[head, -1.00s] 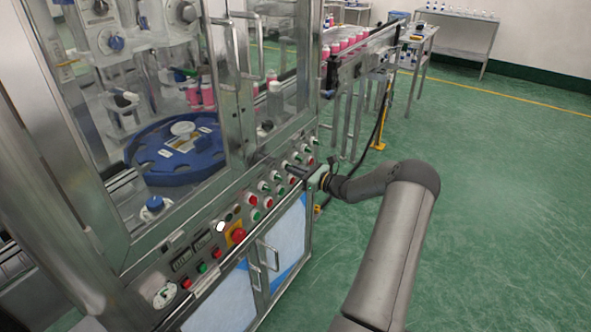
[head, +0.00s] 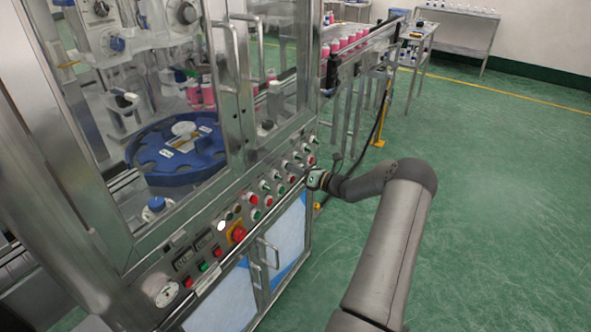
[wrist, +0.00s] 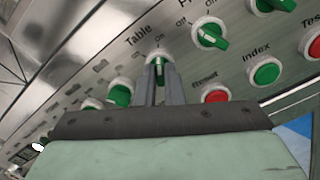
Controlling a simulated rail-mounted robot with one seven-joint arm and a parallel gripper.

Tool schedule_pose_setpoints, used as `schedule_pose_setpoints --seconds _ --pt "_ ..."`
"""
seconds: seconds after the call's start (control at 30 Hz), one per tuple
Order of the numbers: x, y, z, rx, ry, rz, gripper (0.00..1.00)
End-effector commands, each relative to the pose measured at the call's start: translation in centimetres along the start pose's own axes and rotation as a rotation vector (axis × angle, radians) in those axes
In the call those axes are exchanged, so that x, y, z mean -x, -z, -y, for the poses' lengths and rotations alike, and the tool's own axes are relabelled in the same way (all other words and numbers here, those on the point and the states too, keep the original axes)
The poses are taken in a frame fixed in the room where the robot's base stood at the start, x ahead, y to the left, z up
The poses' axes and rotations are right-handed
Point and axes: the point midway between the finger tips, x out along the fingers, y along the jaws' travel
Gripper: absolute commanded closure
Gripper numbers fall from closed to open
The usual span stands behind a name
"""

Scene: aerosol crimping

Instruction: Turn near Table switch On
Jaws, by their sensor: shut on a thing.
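The Table switch (wrist: 157,52) is a green knob in a white ring, beside the printed word "Table" on the metal panel in the wrist view. My gripper (wrist: 160,68) has its two grey fingers close together on this knob and hides most of it. The knob's exact angle is hard to read behind the fingers. In the head view my gripper (head: 308,179) is at the machine's front control panel (head: 222,232), near the far end of the switch row. The fingertips and the knob are too small to make out there.
Green switches stand on either side, one at the upper right (wrist: 210,33) and one at the left (wrist: 119,92). A red button (wrist: 216,96) and the green Index button (wrist: 266,73) sit close by. Cabinet handles (head: 268,252) stick out below the panel. Green floor (head: 500,200) at right is clear.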

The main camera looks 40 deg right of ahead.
Motion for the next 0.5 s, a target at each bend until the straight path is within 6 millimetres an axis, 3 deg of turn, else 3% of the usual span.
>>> schedule_pose_setpoints --seconds 0.3,0.33,0.4,0.5 --pt "0.08 0.11 0.06 -0.004 0.001 -0.001 1.00" --pt "0.08 0.11 0.06 -0.004 0.001 -0.001 0.83" --pt "0.07 0.10 0.05 -0.003 0.001 -0.001 0.70" --pt "0.06 0.07 0.04 -0.003 0.001 0.000 0.70"
